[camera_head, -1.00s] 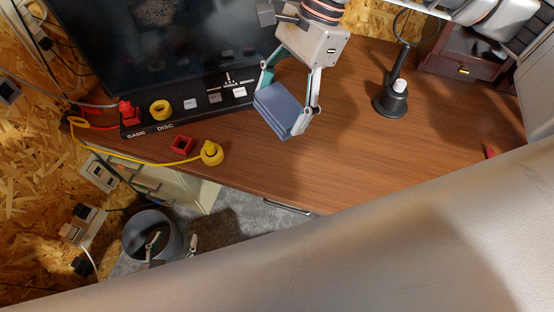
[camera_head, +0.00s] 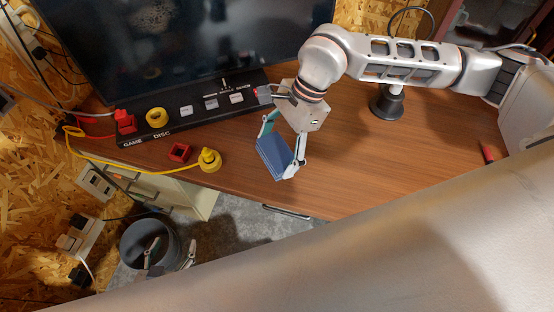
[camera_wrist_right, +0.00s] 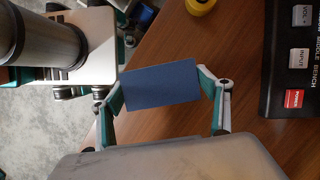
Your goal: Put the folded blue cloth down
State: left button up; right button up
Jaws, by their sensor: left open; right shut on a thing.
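The folded blue cloth (camera_head: 273,158) is between the fingers of my right gripper (camera_head: 283,153), which is shut on it. It is over the brown desk (camera_head: 370,175), near the front edge; I cannot tell if it touches the wood. In the right wrist view the cloth (camera_wrist_right: 160,86) spans both fingers as a flat blue block. My left gripper (camera_head: 171,250) is open and empty, low at the lower left by a grey bin, off the desk. Its white and teal body (camera_wrist_right: 75,45) also shows at the upper left of the wrist view.
A black button panel (camera_head: 205,107) and a dark screen (camera_head: 180,45) stand behind the cloth. A black stand (camera_head: 386,104) is behind right.

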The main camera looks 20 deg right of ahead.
aim_at(285, 146)
jog(key=shift+f, duration=2.55)
jog(key=shift+f, duration=0.1)
jog(key=o, duration=1.1)
jog(key=v, duration=1)
jog(key=shift+w+r, duration=0.1)
jog(key=shift+r, duration=0.3)
jog(key=shift+d+r, duration=0.35)
jog(key=shift+r, duration=0.3)
